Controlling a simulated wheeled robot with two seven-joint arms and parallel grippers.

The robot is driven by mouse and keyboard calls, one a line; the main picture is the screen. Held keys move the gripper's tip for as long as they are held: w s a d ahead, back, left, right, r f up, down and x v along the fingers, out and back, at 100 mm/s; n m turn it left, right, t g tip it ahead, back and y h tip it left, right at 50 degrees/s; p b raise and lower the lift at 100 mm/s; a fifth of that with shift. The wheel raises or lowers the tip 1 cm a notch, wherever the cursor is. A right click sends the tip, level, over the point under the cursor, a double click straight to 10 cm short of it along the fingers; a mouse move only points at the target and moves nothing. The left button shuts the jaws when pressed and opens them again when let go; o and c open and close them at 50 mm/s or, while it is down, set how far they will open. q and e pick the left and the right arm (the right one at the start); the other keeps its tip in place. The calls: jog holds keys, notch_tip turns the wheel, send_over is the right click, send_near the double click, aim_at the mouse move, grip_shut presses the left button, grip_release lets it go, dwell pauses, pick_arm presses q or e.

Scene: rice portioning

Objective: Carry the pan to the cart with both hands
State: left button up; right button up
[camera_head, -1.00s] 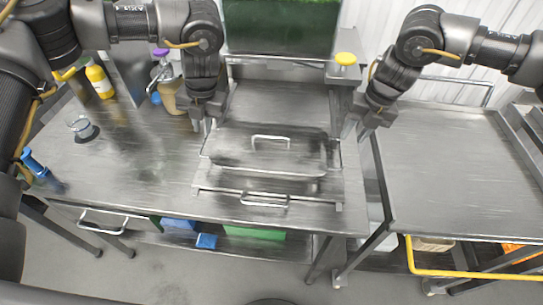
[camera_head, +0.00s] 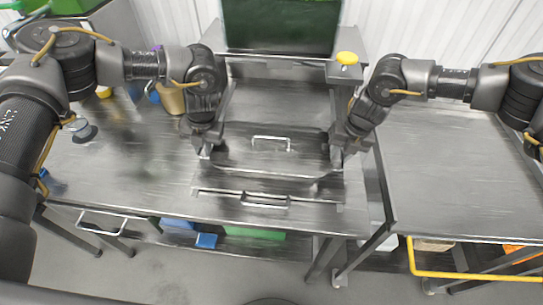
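The pan (camera_head: 245,160) is a wide metal pan with a lid and a raised handle on top. It rests on the metal worktable, in the middle of the head view. My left gripper (camera_head: 206,154) is down at its left end, and my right gripper (camera_head: 337,158) is down at its right end. The fingers cover the pan's end handles, so I cannot tell whether they are closed on them. The cart (camera_head: 450,170) has a bare grey metal top and stands to the right of the worktable.
The worktable (camera_head: 130,180) has free room at its left front. A tan container (camera_head: 172,98) is behind my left arm. A yellow bar (camera_head: 470,272) runs low along the cart's front.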

pick_arm(q)
jog(key=shift+c, duration=0.3)
pick_arm(e)
jog(key=shift+c, duration=0.2)
pick_arm(q)
jog(key=shift+c, duration=1.2)
pick_arm(e)
jog(key=shift+c, duration=1.2)
pick_arm(q)
grip_shut()
pick_arm(e)
grip_shut()
jog(key=shift+d, duration=0.1)
